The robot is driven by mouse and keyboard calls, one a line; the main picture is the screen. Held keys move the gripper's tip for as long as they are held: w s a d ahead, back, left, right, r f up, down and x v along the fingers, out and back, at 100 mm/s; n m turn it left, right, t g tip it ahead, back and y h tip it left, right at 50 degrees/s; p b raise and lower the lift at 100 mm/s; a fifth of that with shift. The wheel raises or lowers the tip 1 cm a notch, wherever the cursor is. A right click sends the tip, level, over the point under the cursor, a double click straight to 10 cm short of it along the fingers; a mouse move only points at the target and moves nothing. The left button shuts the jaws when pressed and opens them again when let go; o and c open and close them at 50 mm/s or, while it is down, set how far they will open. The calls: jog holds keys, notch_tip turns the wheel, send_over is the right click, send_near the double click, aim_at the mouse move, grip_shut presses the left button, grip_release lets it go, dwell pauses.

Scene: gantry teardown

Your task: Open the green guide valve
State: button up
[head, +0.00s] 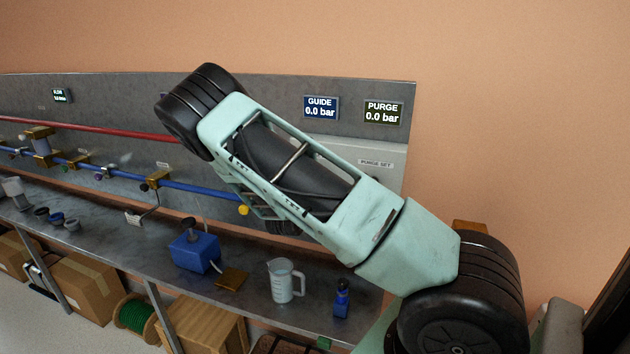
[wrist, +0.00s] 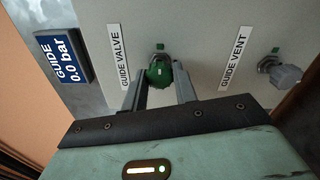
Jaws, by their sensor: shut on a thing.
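The green guide valve knob (wrist: 160,74) sits on a pale panel, beside a label reading GUIDE VALVE (wrist: 121,56). My gripper (wrist: 160,82) is shut on the green knob, with one finger on each side of it in the wrist view. The GUIDE display (wrist: 62,57) reads 0.0 bar; it also shows in the head view (head: 320,107). In the head view my arm hides the valve and my gripper.
A grey guide vent knob (wrist: 284,74) stands to the right on the same panel. The PURGE display (head: 383,112) reads 0.0 bar. On the bench (head: 110,243) below are a blue box (head: 194,252), a measuring jug (head: 283,281) and a small blue bottle (head: 342,300).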

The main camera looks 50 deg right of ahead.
jog(key=shift+f, duration=0.1)
jog(key=o, duration=1)
jog(key=shift+c, duration=0.2)
jog(key=shift+a, duration=0.1)
jog(key=b+v, duration=0.6)
jog(key=v, duration=1.1)
jog(key=shift+s+a, duration=0.1)
jog(key=shift+a, duration=0.05)
